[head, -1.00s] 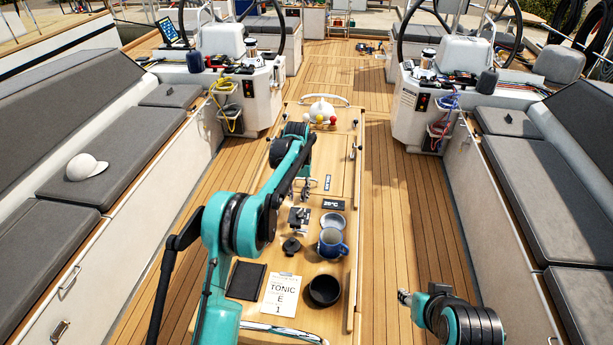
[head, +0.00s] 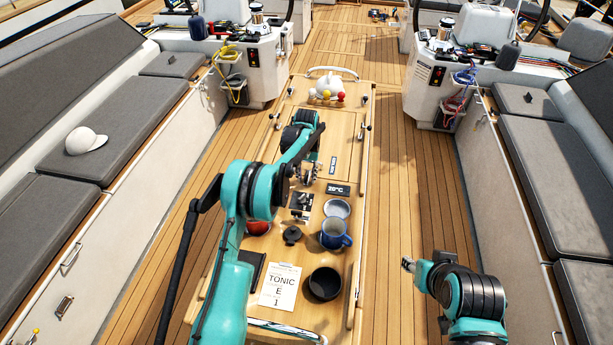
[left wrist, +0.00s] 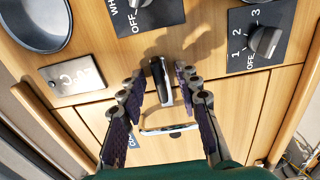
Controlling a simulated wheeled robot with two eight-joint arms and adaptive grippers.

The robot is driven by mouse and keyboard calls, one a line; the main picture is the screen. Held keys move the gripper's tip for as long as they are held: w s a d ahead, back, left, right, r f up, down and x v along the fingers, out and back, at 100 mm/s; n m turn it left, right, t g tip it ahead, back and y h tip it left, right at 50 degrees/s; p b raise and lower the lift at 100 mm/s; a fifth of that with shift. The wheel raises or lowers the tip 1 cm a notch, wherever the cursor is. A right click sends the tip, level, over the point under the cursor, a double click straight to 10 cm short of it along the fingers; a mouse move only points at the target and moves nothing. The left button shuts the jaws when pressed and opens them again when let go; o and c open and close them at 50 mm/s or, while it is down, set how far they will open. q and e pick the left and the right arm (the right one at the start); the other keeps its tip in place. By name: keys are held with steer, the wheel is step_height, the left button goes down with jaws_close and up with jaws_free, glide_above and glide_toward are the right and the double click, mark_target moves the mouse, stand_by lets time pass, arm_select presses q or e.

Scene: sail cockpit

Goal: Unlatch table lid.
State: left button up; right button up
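The wooden table (head: 352,255) stands in the middle of the cockpit, with its lid panel (left wrist: 170,155) at the bottom of the left wrist view. A small dark and silver latch lever (left wrist: 161,82) sits near the lid's edge. My left gripper (head: 310,174) is low over the table. In the left wrist view, my left gripper (left wrist: 158,84) is open, one finger on each side of the lever, with gaps visible; contact cannot be told. In the head view the arm and gripper hide the lever. My right gripper (head: 406,264) hangs over the deck right of the table, its fingers too small to read.
Dark knob panels (left wrist: 250,40) lie close to the fingers. The deck (head: 410,200) to the right is clear.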

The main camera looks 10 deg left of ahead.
arm_select(q)
steer(key=shift+f, duration=0.15)
jaws_close()
steer(key=shift+n, duration=0.3)
steer(key=n+b, duration=0.2)
steer(key=shift+n, duration=0.3)
steer(key=n+b, duration=0.1)
steer(key=n, duration=0.2)
steer(key=shift+n, duration=0.3)
steer(key=n+b, duration=0.1)
steer(key=n, duration=0.4)
steer(key=shift+b, duration=0.4)
steer(key=n+b, duration=0.1)
steer(key=n, duration=0.5)
